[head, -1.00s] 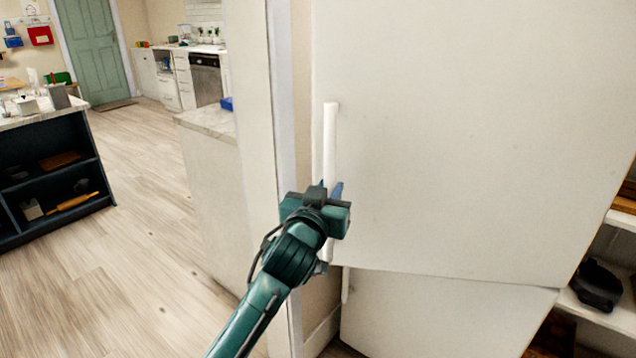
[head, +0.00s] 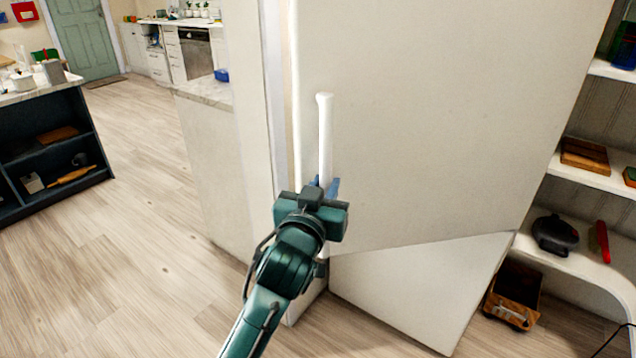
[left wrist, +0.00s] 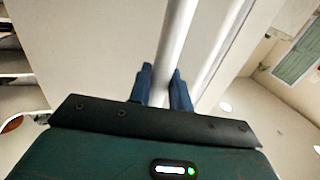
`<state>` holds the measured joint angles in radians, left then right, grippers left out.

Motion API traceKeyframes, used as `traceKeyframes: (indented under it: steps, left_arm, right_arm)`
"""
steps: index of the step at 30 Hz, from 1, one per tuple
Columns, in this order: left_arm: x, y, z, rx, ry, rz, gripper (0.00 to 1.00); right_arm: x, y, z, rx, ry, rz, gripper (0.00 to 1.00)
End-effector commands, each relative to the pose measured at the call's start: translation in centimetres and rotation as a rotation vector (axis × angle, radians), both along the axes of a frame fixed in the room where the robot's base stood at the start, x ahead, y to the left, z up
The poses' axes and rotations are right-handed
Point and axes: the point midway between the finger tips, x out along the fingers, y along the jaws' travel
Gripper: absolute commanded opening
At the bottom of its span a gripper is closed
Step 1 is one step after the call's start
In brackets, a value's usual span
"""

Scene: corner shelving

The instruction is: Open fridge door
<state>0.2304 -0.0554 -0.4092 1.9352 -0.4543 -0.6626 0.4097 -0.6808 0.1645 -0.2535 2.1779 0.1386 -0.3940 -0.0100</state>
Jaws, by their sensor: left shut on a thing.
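The fridge's upper door (head: 430,120) is a large off-white panel with a white vertical bar handle (head: 325,135) along its left edge. The lower fridge panel (head: 430,280) is below it, and the upper door stands out at an angle to it. My left gripper (head: 324,188) is shut on the handle's lower part. In the left wrist view the handle (left wrist: 176,45) runs between the two blue fingers (left wrist: 162,88). The inside of the fridge is hidden behind the door. My right gripper is not in view.
A counter end (head: 215,170) stands close on the left. A dark shelf unit (head: 50,160) is farther left. The wooden floor (head: 150,230) between is clear.

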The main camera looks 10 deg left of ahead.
Motion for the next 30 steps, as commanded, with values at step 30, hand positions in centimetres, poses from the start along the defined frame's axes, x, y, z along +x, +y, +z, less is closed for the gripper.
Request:
traceKeyframes:
  steps: [30]
  left_arm:
    - [-0.17, -0.81, 0.19, -0.006, -0.005, -0.014, 0.39]
  right_arm:
    - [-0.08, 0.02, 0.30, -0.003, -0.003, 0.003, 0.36]
